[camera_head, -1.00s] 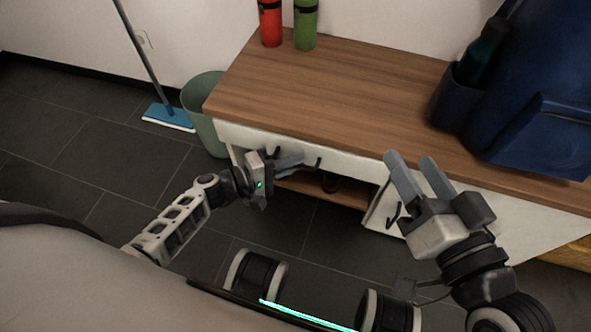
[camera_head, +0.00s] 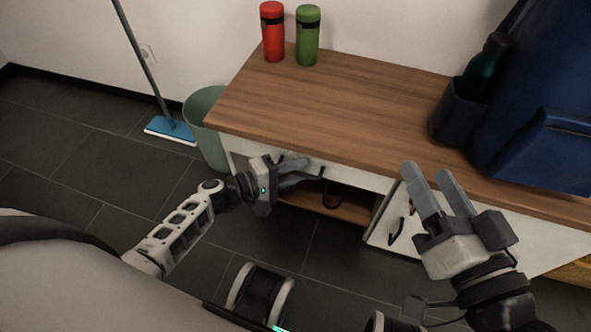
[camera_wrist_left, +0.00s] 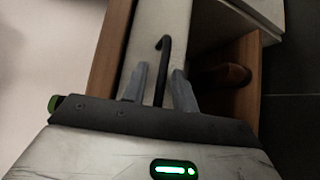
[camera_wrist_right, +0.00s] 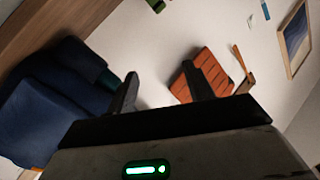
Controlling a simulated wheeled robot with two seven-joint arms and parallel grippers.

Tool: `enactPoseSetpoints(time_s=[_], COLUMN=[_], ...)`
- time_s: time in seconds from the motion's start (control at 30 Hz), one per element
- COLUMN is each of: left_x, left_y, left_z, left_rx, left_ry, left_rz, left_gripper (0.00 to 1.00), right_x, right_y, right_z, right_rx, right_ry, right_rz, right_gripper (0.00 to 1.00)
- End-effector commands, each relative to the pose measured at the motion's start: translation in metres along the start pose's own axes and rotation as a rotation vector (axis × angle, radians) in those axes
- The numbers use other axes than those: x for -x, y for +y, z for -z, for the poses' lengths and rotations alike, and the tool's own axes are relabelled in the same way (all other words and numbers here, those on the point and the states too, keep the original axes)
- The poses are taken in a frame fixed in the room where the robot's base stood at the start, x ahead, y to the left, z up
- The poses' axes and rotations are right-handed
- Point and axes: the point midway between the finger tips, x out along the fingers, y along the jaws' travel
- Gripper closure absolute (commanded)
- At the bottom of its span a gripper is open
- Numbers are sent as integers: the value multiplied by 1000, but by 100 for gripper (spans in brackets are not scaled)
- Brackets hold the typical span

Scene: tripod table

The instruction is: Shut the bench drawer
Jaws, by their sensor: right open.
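The bench (camera_head: 340,108) has a brown wooden top. A white drawer front (camera_head: 345,174) sits under its front edge; how far the drawer stands out is hard to tell. My left gripper (camera_head: 310,169) is at this front. In the left wrist view, its two fingers (camera_wrist_left: 158,88) are apart on either side of a dark bar handle (camera_wrist_left: 162,62) on the white front (camera_wrist_left: 150,30), with gaps beside it. My right gripper (camera_head: 425,172) is open and empty in front of the bench's right part. Its spread fingers (camera_wrist_right: 160,92) also show in the right wrist view.
A red bottle (camera_head: 272,32) and a green bottle (camera_head: 307,36) stand at the back of the top. A blue backpack (camera_head: 545,110) is at the right. A green bin (camera_head: 207,130) stands left of the bench. Below are an open shelf (camera_head: 325,200) and a white cabinet front with a handle (camera_head: 393,232).

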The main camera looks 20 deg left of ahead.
Motion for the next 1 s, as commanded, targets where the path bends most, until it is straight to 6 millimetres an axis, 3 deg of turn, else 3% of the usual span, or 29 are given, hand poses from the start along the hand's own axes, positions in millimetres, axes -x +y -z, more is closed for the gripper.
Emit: enactPoseSetpoints(time_s=[0.37, 0.47, 0.8, 1.0], left_x=[7, 22, 104, 141], left_y=[2, 2, 1, 1], left_z=[0, 0, -1, 0], left_rx=[-1, 1, 1, 0], left_ry=[1, 1, 1, 1], left_rz=[-3, -1, 2, 1], left_gripper=[70, 70, 70, 70], right_x=[1, 2, 3, 4], right_y=[0, -2, 4, 6], right_z=[-1, 0, -7, -7], right_rx=[-5, -7, 36, 58], right_ry=[-9, -18, -72, -83], right_rz=[-4, -6, -50, -64], right_gripper=[48, 48, 48, 48])
